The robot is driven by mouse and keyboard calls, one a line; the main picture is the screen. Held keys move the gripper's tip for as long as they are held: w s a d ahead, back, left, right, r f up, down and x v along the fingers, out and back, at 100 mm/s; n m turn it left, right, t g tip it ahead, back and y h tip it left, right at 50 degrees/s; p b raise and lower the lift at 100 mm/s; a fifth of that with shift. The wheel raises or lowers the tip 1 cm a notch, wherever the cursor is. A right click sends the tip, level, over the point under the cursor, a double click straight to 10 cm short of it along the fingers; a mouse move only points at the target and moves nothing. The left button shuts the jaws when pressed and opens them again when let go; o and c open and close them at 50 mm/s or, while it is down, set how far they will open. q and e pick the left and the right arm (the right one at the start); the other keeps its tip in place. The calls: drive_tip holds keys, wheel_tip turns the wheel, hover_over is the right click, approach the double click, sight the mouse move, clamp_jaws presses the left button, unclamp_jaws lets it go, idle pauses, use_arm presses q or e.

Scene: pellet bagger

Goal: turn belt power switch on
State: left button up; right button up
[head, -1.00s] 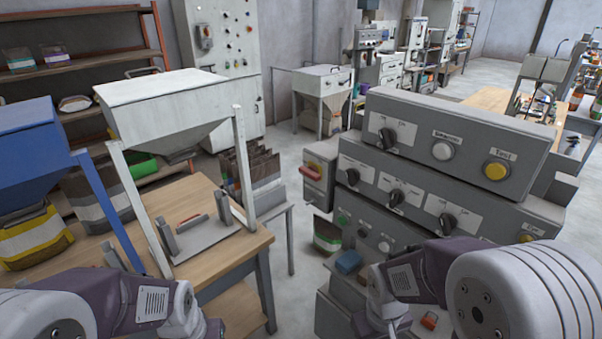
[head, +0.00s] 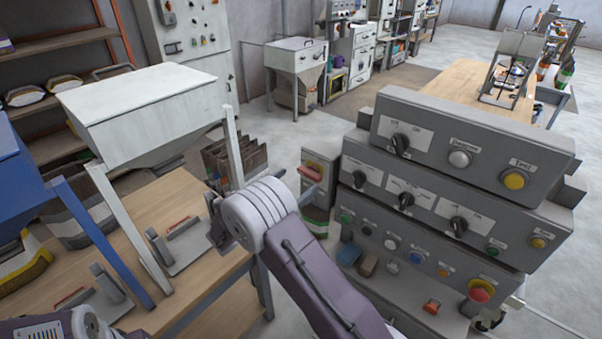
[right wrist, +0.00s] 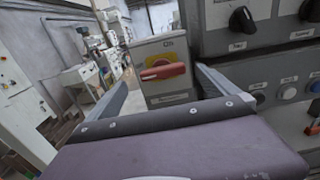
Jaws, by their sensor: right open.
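The switch with a red handle (head: 311,173) sits on a yellow plate on a small grey box (head: 318,192) at the left end of the control panel. In the right wrist view the red handle (right wrist: 163,77) lies roughly level, and "ON" shows at the box's top. I take it as the belt power switch; no belt label is readable. My right gripper (right wrist: 161,80) is open and empty, its fingers spread left and right of the box in that view, apart from the handle. In the head view my right wrist hides most of the gripper.
The stepped grey control panel (head: 470,125) carries dark knobs, coloured buttons and a red emergency button (head: 480,292). A wooden table (head: 190,285) with clamp-like fixtures and a white hopper (head: 140,95) stand to the left. Brown bags (head: 232,160) stand behind my right wrist.

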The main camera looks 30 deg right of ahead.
sight(308, 177)
drive_tip(key=x, duration=0.4)
drive_tip(key=shift+s+d+p, duration=0.15)
drive_tip(key=shift+d+p, duration=0.2)
drive_tip(key=shift+d, duration=0.15)
drive_tip(key=shift+a, duration=0.1)
drive_tip(key=c, duration=1.4)
drive_tip(key=shift+o, duration=0.2)
drive_tip(key=shift+f+m+b, duration=0.15)
drive_tip(key=shift+m+b, duration=0.35)
drive_tip(key=shift+b, duration=0.3)
drive_tip(key=shift+s+f+m+b, duration=0.1)
drive_tip(key=shift+m+b, duration=4.2)
drive_tip(key=shift+b, duration=2.2)
drive_tip(key=shift+s+f+m+b, duration=0.1)
drive_tip(key=shift+m+b, duration=4.2)
drive_tip(key=shift+b, duration=2.15)
drive_tip(key=shift+r, duration=0.1)
drive_tip(key=o, duration=1.4)
drive_tip(key=shift+c, duration=0.2)
